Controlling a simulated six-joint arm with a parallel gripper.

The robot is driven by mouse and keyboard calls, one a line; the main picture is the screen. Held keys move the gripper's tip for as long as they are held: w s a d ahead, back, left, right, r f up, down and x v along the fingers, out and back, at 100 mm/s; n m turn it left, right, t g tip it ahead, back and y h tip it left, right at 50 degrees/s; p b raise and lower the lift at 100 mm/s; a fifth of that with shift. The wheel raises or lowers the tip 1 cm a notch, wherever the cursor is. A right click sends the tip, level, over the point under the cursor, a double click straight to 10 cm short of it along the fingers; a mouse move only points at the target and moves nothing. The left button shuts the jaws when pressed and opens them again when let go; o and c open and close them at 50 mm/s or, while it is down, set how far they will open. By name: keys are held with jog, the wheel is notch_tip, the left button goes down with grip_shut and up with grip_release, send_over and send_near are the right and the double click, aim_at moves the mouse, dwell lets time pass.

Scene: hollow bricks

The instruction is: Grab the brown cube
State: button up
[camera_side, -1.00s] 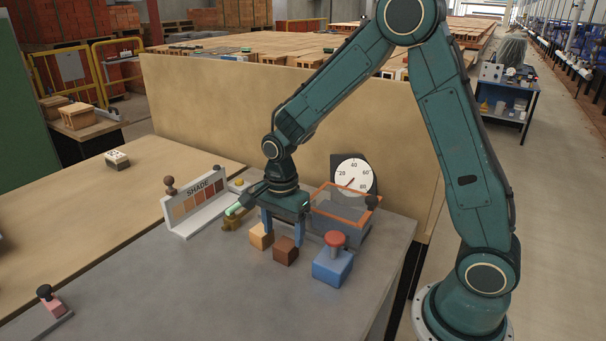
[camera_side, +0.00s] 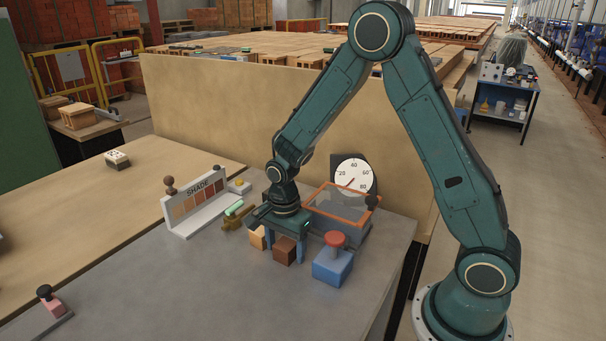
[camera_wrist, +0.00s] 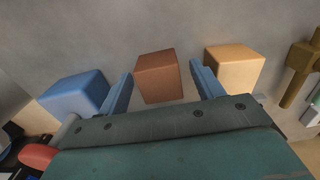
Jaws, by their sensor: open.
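The brown cube (camera_side: 284,251) sits on the grey tabletop, with the tan cube (camera_side: 257,238) just to its left in the side view. My gripper (camera_side: 285,257) is low over the table with its blue fingers open. In the wrist view the brown cube (camera_wrist: 158,77) lies between and slightly ahead of the two fingertips (camera_wrist: 160,80), with a gap on each side. The tan cube (camera_wrist: 235,67) is just outside the right finger there. I cannot tell whether a finger touches the tan cube.
A blue block with a red knob (camera_side: 333,262) stands close on the right. Behind are a glass-topped box with an orange rim (camera_side: 341,202) and a dial (camera_side: 355,174). A SHADE sample stand (camera_side: 194,207) and a brass piece (camera_side: 236,219) are to the left.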

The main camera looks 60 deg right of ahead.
aim_at(285, 244)
jog(key=shift+c, duration=0.5)
jog(key=c, duration=1.1)
jog(key=shift+o, duration=0.2)
jog(key=shift+r, duration=0.1)
notch_tip(285, 244, up, 20)
dwell(0.4)
